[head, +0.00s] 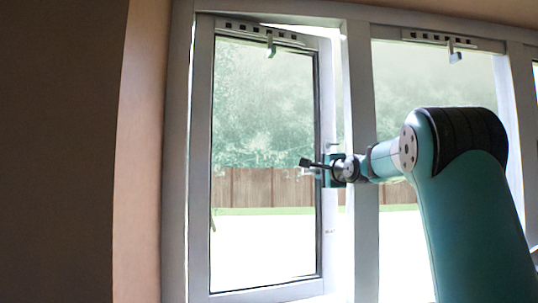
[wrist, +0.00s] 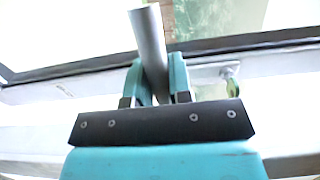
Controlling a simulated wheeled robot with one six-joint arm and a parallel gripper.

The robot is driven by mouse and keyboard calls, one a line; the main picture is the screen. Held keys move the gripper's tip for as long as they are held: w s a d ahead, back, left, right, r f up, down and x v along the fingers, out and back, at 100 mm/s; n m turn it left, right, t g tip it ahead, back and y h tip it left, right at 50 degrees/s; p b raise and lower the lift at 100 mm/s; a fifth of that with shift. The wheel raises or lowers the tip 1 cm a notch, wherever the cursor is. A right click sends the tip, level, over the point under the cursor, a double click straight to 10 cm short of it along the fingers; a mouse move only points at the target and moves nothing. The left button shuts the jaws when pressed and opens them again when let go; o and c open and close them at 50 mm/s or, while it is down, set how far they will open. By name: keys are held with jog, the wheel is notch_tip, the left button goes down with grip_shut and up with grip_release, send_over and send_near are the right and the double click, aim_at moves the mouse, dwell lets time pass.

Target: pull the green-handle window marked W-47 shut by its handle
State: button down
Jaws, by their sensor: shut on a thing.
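The left window sash (head: 202,150) in the head view stands ajar, with a bright gap along its top and right edges. My gripper (head: 328,170) is at the sash's right edge, about mid-height. In the wrist view my gripper (wrist: 155,85) has its teal fingers shut on a grey bar-shaped handle (wrist: 148,35), which sticks out beyond the fingers. A small green piece (wrist: 232,86) shows on the pale sash beside the fingers. No W-47 marking is readable. My fingers hide part of the handle.
A fixed-looking post (head: 362,150) stands right of the sash, with another window pane (head: 420,75) beyond it. Small latches hang at the top of both windows, such as the left latch (head: 270,47). A plaster wall (head: 138,150) borders the left side.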

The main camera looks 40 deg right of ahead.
dwell(0.5)
jog(key=shift+m+g+h, duration=0.4)
jog(key=shift+m+h, duration=0.2)
jog(key=shift+h, duration=0.3)
jog(key=shift+s+a+b, duration=1.55)
jog(key=shift+s+b, duration=0.1)
jog(key=shift+s, duration=0.2)
jog(key=shift+s+a+m+g+h+b, duration=0.3)
jog(key=shift+s+a+m+h+b, duration=0.15)
jog(key=shift+s+a+b, duration=0.35)
jog(key=shift+s, duration=0.1)
jog(key=shift+s+a+m+h+b, duration=0.25)
jog(key=shift+s+a+h+b, duration=0.3)
jog(key=shift+a, duration=0.3)
grip_release()
jog(key=shift+s, duration=0.1)
